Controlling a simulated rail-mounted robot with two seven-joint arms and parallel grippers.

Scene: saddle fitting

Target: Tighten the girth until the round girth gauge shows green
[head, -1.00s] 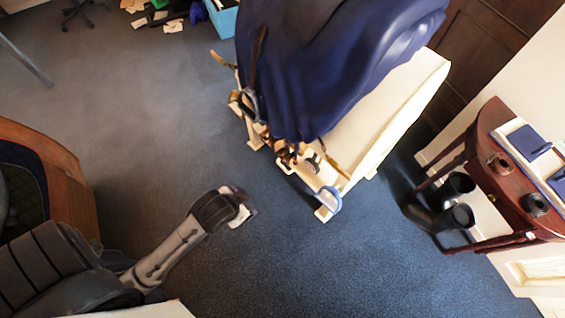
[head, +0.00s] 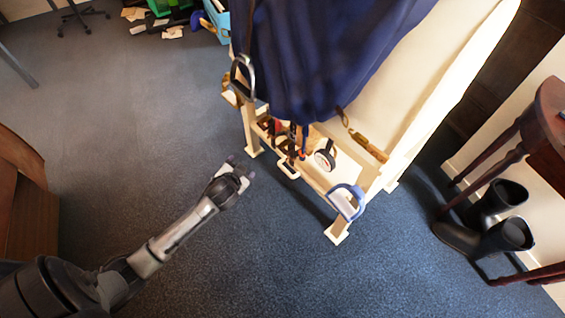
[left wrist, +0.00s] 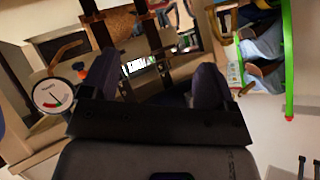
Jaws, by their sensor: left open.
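The round girth gauge (head: 325,159) has a white face and hangs at the lower front of the cream stand. It also shows at the left in the left wrist view (left wrist: 52,96), with coloured marks low on its dial; the needle's exact reading is too small to tell. Brown straps and small buckles (head: 290,150) hang beside it under the navy cover (head: 325,70). My left gripper (head: 239,172) is open and empty, left of the gauge and apart from it. In the left wrist view its two dark fingers (left wrist: 155,82) stand apart, facing the straps. My right gripper is not in view.
A metal stirrup (head: 243,77) hangs at the stand's left. A blue-rimmed piece (head: 347,201) is at its front corner. Black boots (head: 490,225) and a dark wooden table (head: 545,120) stand at the right. The carpet (head: 290,270) in front is clear.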

